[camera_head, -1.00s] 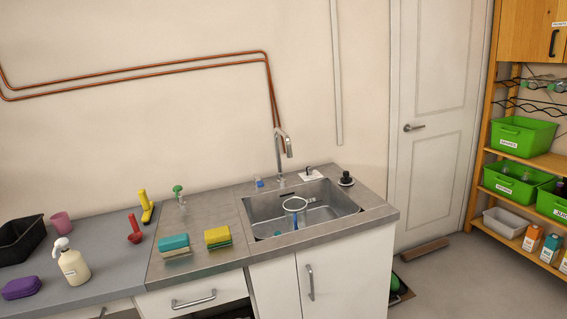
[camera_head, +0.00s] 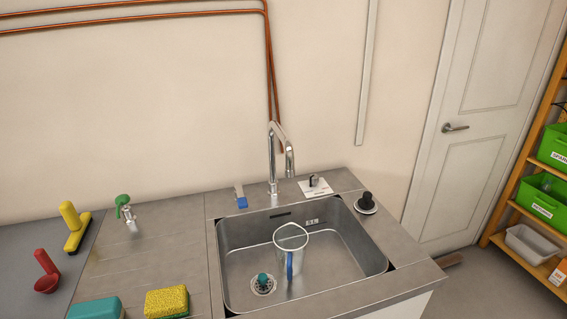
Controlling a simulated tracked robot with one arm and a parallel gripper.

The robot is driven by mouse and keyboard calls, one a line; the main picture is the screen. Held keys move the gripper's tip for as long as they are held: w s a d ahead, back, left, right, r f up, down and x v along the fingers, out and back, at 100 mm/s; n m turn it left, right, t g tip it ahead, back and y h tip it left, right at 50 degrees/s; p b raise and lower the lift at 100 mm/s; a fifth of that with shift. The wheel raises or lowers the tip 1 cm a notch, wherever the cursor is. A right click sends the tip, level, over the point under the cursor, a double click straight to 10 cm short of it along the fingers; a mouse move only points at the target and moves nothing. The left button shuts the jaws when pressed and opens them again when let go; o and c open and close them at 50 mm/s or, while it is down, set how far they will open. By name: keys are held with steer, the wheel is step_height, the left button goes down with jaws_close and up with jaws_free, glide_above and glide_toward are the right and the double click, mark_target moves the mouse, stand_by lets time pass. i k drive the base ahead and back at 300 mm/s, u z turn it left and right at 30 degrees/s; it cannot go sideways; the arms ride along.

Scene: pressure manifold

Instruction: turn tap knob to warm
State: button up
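A tall chrome tap (camera_head: 272,160) stands behind the sink, its spout curving down over the basin. To its right, a small dark lever-like knob (camera_head: 314,181) stands on a white plate (camera_head: 325,188) with markings too small to read. I cannot tell from the frame which way it is set. A small tap with a green handle (camera_head: 123,203) stands on the counter to the left. A round black knob (camera_head: 366,201) on a pale base stands right of the white plate. My gripper is not in view.
The steel sink (camera_head: 235,240) holds a clear jug (camera_head: 291,247) with a blue handle. A blue-ended item (camera_head: 241,199) stands left of the tap. Sponges (camera_head: 167,302), a red scoop (camera_head: 46,272) and a yellow brush (camera_head: 75,230) lie left. A door (camera_head: 470,130) and shelves (camera_head: 525,175) are right.

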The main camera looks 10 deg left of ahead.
mark_target(314, 179)
steer(key=u, duration=0.05)
steer(key=i, duration=1.45)
steer(key=z, duration=0.1)
